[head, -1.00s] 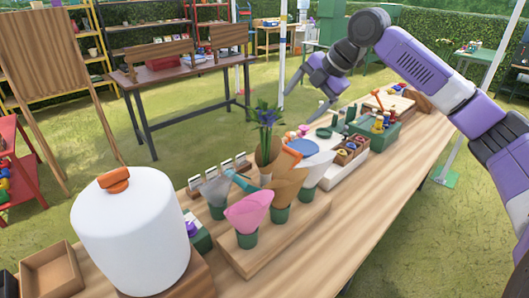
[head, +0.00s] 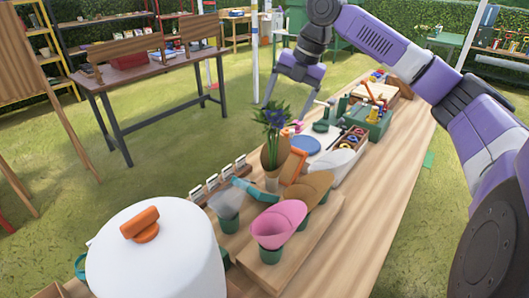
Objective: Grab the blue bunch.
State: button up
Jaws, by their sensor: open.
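The blue bunch (head: 274,117) has blue-violet flowers with green leaves and stands upright in a brown paper wrap (head: 275,153) on the long wooden table (head: 345,225). In the picture it is behind the grey, pink and brown paper cones. My gripper (head: 291,103) is above the table, fingers pointing down, open and empty. Its fingertips appear near the flower heads in the picture, but it looks farther back than the bunch; the exact gap cannot be told.
Pink (head: 278,222), grey (head: 227,203) and brown (head: 312,187) paper cones stand in green cups on a wooden board in front. A white canister (head: 155,262) is at front left. A green crate (head: 369,120) stands farther back.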

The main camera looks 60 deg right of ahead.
aim_at(274, 121)
jog(key=x, duration=0.3)
jog(key=w+x, duration=0.1)
jog(key=x, duration=0.2)
jog(key=shift+a+p, duration=0.2)
jog(key=shift+p, duration=0.2)
jog(key=shift+w+f, duration=0.2)
jog(key=shift+f, duration=0.5)
grip_shut()
